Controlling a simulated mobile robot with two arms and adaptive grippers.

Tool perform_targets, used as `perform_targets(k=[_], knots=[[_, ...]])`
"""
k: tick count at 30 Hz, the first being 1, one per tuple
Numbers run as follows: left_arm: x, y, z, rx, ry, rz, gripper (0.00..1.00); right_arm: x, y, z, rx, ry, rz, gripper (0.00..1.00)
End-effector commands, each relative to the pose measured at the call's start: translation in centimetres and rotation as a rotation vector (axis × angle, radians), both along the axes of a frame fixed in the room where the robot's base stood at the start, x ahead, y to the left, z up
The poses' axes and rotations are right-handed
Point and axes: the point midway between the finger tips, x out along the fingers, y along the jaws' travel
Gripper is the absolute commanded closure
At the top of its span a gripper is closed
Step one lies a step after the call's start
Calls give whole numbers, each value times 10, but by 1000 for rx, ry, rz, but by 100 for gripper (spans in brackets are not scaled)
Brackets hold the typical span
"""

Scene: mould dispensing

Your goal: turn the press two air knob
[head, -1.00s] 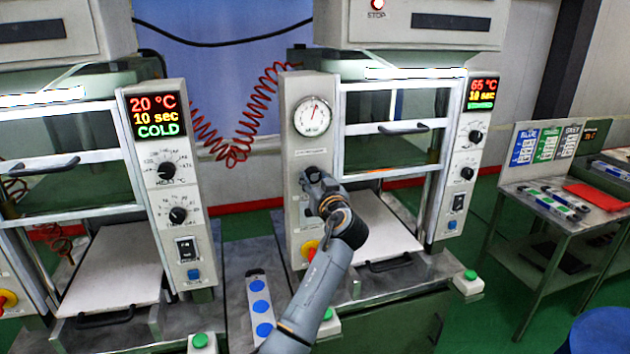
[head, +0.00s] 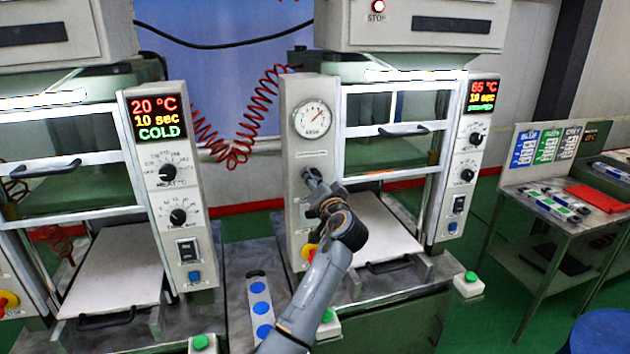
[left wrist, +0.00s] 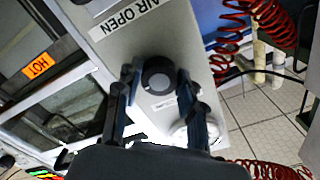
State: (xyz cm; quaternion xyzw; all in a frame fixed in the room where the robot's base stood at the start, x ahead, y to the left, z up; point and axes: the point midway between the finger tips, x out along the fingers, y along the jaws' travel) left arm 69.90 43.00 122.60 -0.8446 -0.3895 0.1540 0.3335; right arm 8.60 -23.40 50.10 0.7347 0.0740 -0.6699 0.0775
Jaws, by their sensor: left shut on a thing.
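The press two air knob (left wrist: 158,76) is a round dark knob on the light panel, seen in the left wrist view near a label reading AIR OPEN. My left gripper (left wrist: 158,82) has one finger on each side of it and is shut on it. In the head view my left gripper (head: 314,183) is at the left column of press two (head: 297,100), below the pressure gauge (head: 313,117), and hides most of the knob. The gauge needle points up and to the right. My right gripper is not in view.
Press one (head: 160,100) stands at left, its display reading 20 °C and COLD. A red coiled hose (head: 238,150) hangs between the presses. A red and yellow knob (head: 309,252) sits below my gripper. A side table (head: 520,186) with signs stands at right.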

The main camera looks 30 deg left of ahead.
Motion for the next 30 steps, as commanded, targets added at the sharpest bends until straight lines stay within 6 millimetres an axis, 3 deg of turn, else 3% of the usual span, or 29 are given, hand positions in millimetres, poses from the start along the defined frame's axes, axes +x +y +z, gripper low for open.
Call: perform_targets(k=[17,18,20,30], knots=[[0,0,-2,21,28,-1,93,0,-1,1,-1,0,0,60],[0,0,-2,21,28,-1,53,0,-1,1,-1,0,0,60],[0,0,-2,21,28,-1,41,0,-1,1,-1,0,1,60],[-1,-1,-1,21,26,-1,38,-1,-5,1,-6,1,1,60]])
